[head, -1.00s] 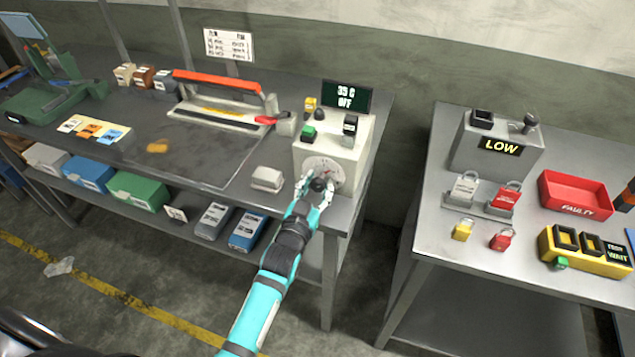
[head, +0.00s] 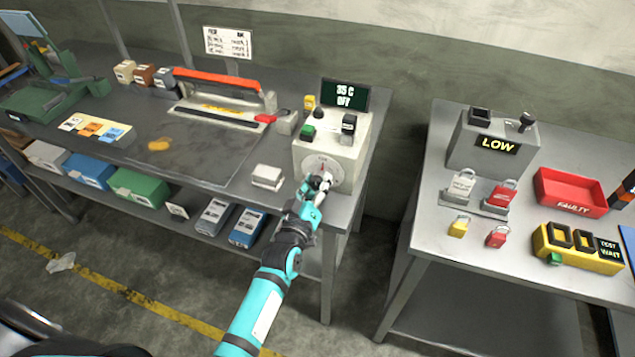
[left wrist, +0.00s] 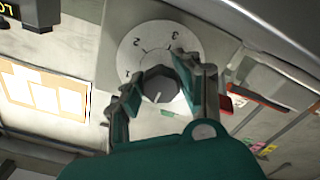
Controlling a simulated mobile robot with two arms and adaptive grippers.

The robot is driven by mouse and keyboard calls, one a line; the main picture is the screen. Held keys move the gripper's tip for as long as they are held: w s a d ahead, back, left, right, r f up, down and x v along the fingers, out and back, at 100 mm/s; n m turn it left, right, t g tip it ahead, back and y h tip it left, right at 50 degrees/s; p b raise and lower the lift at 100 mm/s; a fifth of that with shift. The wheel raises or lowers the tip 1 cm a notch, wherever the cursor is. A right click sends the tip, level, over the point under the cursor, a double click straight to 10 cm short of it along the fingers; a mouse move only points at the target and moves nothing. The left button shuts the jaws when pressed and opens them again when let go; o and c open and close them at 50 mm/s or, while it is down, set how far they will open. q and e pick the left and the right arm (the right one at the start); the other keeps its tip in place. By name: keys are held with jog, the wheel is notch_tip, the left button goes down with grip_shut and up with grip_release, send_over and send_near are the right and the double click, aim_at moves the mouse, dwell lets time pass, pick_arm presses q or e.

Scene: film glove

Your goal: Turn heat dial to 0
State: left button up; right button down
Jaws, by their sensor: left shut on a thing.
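The heat dial (left wrist: 163,90) is a dark knob on a round white scale plate (left wrist: 150,38) in the left wrist view. The digits 1, 2 and 3 show on the plate; the rest of the scale is hidden by my gripper. In the head view the plate (head: 333,166) is on the front of a pale control box (head: 345,150). My left gripper (head: 318,183) is at the dial; in the left wrist view its fingers (left wrist: 160,92) are on both sides of the knob, shut on it. The display (head: 344,95) on the box reads 35 C OFF. My right gripper is not in view.
A sealer with a red bar (head: 217,80) stands left of the box. A small white block (head: 267,177) lies near the bench edge beside it. A second table (head: 428,225) with a LOW box (head: 485,150) and padlocks stands right, across a gap.

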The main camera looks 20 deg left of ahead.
pick_arm(q)
jog(key=shift+f, duration=0.1)
dwell(0.4)
jog(key=o, duration=1.2)
jog(key=s, duration=1.2)
jog(key=shift+a, duration=0.2)
